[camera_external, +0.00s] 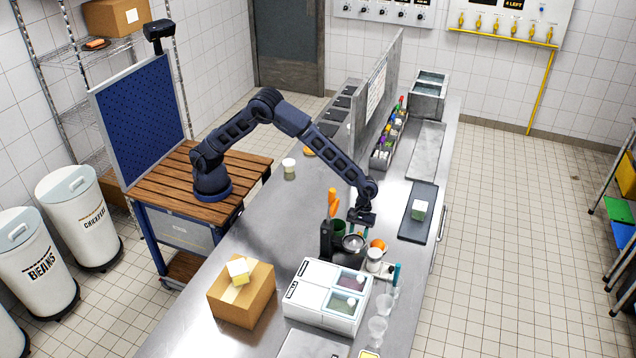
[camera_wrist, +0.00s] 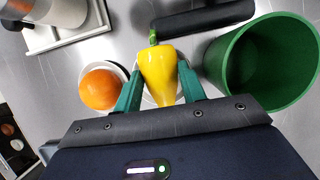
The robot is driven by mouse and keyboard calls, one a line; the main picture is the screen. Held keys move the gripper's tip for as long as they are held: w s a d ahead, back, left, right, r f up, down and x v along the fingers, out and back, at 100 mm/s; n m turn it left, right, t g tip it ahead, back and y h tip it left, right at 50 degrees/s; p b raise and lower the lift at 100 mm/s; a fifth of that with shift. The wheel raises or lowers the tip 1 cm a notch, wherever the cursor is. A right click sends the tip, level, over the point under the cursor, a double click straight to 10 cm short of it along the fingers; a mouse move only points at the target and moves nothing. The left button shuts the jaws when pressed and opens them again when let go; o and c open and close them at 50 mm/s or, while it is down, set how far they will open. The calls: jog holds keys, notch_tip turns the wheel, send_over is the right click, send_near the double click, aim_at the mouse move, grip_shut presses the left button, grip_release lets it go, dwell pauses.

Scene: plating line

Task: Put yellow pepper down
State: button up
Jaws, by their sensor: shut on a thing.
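The yellow pepper (camera_wrist: 157,75), with a green stem, sits between the two green fingers of my gripper (camera_wrist: 160,88) in the wrist view. The fingers are shut on its sides. A pale round rim shows partly behind the pepper; whether the two touch I cannot tell. In the external view my gripper (camera_external: 359,232) points down over a small metal bowl (camera_external: 352,243) on the steel counter. The pepper cannot be made out there.
An orange (camera_wrist: 100,87) lies in a white dish left of the pepper. A green container (camera_wrist: 262,62) stands close on the right. A dark block (camera_external: 326,240) with orange handles is beside the bowl. A white two-lidded box (camera_external: 320,292) and a cardboard box (camera_external: 238,300) stand nearer the camera.

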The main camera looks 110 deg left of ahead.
jog(key=shift+f, duration=0.1)
jog(key=o, duration=0.9)
jog(key=shift+o, duration=0.2)
